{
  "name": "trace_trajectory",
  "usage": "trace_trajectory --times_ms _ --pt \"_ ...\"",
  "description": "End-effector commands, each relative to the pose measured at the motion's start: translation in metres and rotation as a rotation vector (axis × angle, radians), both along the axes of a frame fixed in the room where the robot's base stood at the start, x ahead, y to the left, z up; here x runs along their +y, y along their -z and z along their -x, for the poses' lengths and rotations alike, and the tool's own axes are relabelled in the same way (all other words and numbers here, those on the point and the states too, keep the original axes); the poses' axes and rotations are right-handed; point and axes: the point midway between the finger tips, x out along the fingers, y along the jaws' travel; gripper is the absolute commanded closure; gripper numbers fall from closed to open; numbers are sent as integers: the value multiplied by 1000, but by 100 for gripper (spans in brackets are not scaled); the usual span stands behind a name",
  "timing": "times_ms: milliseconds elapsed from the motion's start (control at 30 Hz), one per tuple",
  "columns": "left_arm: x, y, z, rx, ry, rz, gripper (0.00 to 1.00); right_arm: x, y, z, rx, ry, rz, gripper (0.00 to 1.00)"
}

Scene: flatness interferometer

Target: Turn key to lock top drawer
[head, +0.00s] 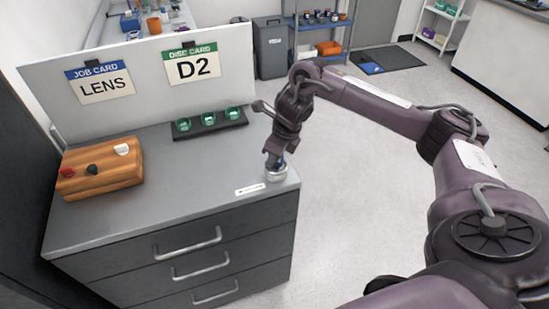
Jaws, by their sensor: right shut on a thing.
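The grey cabinet (130,215) has a stack of three drawers in front, and the top drawer (185,245) looks closed flush. A round silver lock (277,176) stands on the cabinet top at its right front corner. My right gripper (277,160) points down directly over this lock and is shut on the key, which is mostly hidden between the fingers. I cannot tell how far the key is turned. A small white label (250,190) lies just left of the lock. My left gripper is out of view.
A black rack (210,124) holds green discs near the back panel (140,75), which bears LENS and D2 cards. The middle of the top is clear.

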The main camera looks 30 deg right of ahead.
Motion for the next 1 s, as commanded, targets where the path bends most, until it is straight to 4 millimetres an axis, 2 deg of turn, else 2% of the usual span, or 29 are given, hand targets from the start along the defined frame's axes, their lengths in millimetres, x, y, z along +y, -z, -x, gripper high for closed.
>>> trace_trajectory --times_ms 100,267,667,867,1000 --pt "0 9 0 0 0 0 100 0 2 0 -2 -67 -1 100" --pt "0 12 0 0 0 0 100 0 1 0 -1 -138 0 100" --pt "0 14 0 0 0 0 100 1 1 0 0 -166 0 100" --pt "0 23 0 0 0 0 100 1 2 0 -2 -330 0 100" --pt "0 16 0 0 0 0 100 1 -1 1 -1 -429 0 100"
